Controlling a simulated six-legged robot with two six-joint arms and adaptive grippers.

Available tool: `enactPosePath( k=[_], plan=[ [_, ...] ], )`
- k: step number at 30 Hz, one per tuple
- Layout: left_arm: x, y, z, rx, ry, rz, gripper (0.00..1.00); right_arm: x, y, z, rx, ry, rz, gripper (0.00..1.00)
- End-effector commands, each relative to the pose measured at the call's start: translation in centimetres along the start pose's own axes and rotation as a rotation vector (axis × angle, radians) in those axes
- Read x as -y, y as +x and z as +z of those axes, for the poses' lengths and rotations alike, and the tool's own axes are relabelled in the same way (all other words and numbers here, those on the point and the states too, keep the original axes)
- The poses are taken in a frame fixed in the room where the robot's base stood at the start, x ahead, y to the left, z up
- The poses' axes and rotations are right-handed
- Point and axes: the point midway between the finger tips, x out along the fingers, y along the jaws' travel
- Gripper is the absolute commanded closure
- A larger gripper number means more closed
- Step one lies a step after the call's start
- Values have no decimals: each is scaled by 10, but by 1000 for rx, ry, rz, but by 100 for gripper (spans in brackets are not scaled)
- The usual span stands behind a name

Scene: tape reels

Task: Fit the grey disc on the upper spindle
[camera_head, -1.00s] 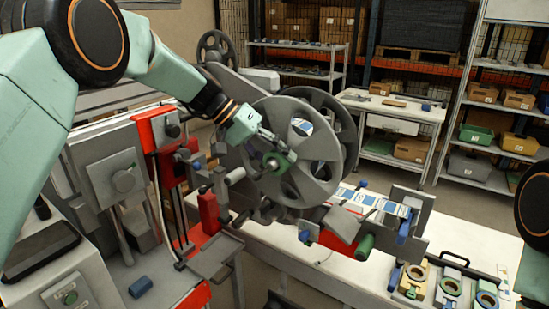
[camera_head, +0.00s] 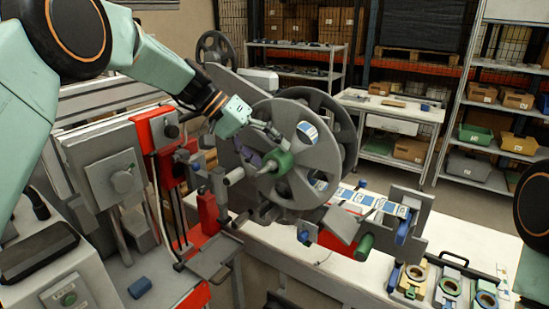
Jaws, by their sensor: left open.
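The grey disc (camera_head: 312,173) is a large spoked reel side with round holes. It stands upright at the machine's upper spindle, with a green hub (camera_head: 282,160) at its centre. A second grey disc (camera_head: 346,130) stands parallel behind it. My left gripper (camera_head: 266,137) is open just up and left of the green hub, in front of the disc's face. I cannot tell whether its fingers touch the disc. How far the disc sits along the spindle is hidden behind the disc and hub. My right gripper is not in view.
The red and grey machine (camera_head: 105,165) stands on the left. A white bench (camera_head: 455,245) on the right holds a label strip (camera_head: 375,205) and several tape reels (camera_head: 450,287). A smaller dark wheel (camera_head: 216,48) is behind. Shelves with boxes line the back wall.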

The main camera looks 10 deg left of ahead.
Motion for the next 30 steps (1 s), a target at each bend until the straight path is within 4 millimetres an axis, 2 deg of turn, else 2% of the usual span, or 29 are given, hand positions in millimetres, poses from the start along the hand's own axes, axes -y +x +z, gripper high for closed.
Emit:
enactPosePath(
  k=[1,6,13,19,30],
  plan=[
    [0,-13,-2,-6,2,1,22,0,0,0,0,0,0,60],
    [0,-49,-1,-5,1,1,22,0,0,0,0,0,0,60],
    [0,-84,-1,-4,1,1,22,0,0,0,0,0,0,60],
    [-1,-94,0,-1,1,0,22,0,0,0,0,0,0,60],
    [-1,-94,0,-1,1,0,22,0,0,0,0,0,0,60]
  ],
)
